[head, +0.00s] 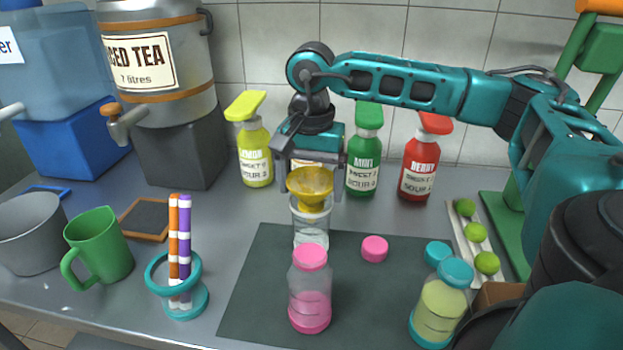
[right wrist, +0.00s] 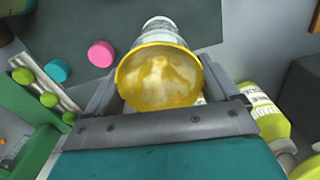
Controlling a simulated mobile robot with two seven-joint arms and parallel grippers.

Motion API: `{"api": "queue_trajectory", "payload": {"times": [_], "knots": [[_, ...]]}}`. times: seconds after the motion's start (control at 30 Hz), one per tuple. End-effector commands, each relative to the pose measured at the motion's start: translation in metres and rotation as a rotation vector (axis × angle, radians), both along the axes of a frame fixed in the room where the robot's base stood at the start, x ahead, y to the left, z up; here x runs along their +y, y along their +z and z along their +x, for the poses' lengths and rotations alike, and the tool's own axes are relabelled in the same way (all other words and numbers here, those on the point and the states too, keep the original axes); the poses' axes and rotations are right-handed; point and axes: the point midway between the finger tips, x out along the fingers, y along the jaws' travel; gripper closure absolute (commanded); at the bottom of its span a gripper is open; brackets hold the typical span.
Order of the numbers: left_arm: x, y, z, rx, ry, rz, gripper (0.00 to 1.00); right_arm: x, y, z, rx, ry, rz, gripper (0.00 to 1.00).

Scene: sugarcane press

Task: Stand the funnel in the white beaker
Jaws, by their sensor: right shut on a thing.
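The yellow funnel (head: 311,182) is upright, wide mouth up, between the fingers of my right gripper (head: 311,190), which is shut on it. The white, see-through beaker (head: 311,228) stands directly below, at the back edge of the dark mat. The funnel's lower part overlaps the beaker's top in the head view; I cannot tell how deep the stem sits or whether the funnel rests on the rim. The right wrist view looks into the funnel's mouth (right wrist: 160,80) between the fingers, with a pale, clear vessel, likely the beaker (right wrist: 160,30), beyond it. My left gripper is not in view.
A pink bottle (head: 310,290) stands close in front of the beaker, and a pink lid (head: 374,248) lies to its right. A yellow-green bottle (head: 441,305) is at front right. Syrup bottles, including a yellow one (head: 252,145), stand behind. A straw holder (head: 180,290) is at left.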

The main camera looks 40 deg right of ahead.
Motion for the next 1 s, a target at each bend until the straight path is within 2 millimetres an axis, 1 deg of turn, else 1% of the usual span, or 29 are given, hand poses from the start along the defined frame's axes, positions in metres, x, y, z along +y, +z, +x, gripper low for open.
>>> {"api": "queue_trajectory", "payload": {"times": [0.03, 0.23, 0.9, 0.93, 1.0], "knots": [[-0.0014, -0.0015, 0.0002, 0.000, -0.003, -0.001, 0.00, 0.0001, -0.0034, 0.0000, 0.000, 0.001, 0.000, 0.46], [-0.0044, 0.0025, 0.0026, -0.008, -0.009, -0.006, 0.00, 0.0002, -0.0055, 0.0001, 0.000, 0.001, 0.000, 0.46], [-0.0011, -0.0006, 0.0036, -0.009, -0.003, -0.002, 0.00, 0.0001, -0.0073, -0.0001, 0.000, 0.000, 0.000, 0.46], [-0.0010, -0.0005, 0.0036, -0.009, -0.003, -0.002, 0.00, 0.0001, -0.0072, -0.0001, 0.000, 0.000, 0.000, 0.11], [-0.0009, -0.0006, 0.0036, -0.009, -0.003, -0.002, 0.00, 0.0001, -0.0072, -0.0001, 0.000, 0.000, 0.000, 0.05]]}}
